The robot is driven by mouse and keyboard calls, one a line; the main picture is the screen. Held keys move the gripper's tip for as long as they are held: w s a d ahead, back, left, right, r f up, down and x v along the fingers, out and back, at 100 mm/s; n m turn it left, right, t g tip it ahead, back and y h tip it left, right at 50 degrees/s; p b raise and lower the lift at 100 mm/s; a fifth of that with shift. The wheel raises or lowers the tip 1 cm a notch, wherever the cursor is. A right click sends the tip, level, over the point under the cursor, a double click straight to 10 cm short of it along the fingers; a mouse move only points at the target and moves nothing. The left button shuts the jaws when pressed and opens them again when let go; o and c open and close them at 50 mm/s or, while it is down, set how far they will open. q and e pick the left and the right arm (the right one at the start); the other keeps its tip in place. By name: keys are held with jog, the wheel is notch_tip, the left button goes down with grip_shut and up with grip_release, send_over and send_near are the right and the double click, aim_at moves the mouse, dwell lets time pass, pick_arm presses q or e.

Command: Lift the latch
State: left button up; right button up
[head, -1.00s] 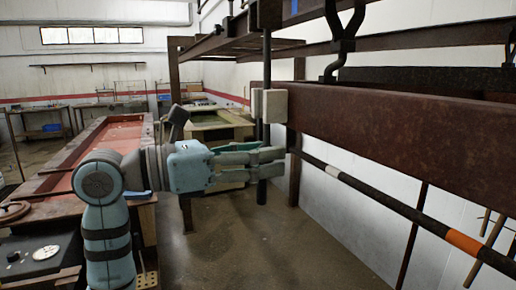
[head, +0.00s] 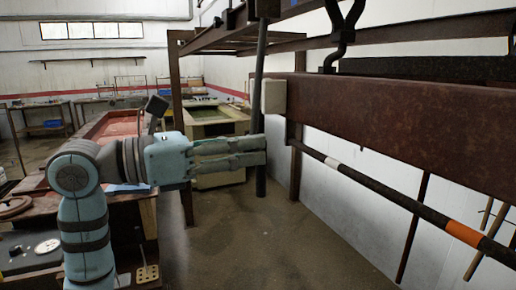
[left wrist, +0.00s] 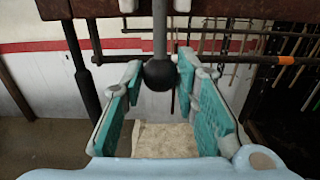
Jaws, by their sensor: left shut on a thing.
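A dark vertical rod, seemingly the latch (head: 259,88), hangs beside the end of the rusty rail, with a pale block (head: 273,97) just to its right. Its lower end (head: 261,187) shows below my fingers. My left gripper (head: 261,151) reaches in from the left and is closed on the rod near its lower part. In the left wrist view the grey rod (left wrist: 160,30) ends in a black rounded knob (left wrist: 159,75) between the teal-padded fingers of the gripper (left wrist: 160,72). The exact contact of the pads is hard to see. My right gripper is out of view.
The rusty rail (head: 400,120) runs along the right at the wall. A dark bar with white and orange bands (head: 405,202) lies below it. A red-topped bench (head: 112,125) stands at left. The floor (head: 250,245) below the gripper is clear.

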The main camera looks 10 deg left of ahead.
pick_arm(q)
jog(key=s+a+r+p, duration=0.4)
jog(key=s+a+r, duration=0.4)
jog(key=a+r, duration=0.3)
jog(key=shift+s+a, duration=0.15)
jog(key=shift+a, duration=0.9)
jog(key=o, duration=1)
jog(key=shift+f, duration=0.1)
jog(key=b+v, duration=0.2)
jog(key=v, duration=0.5)
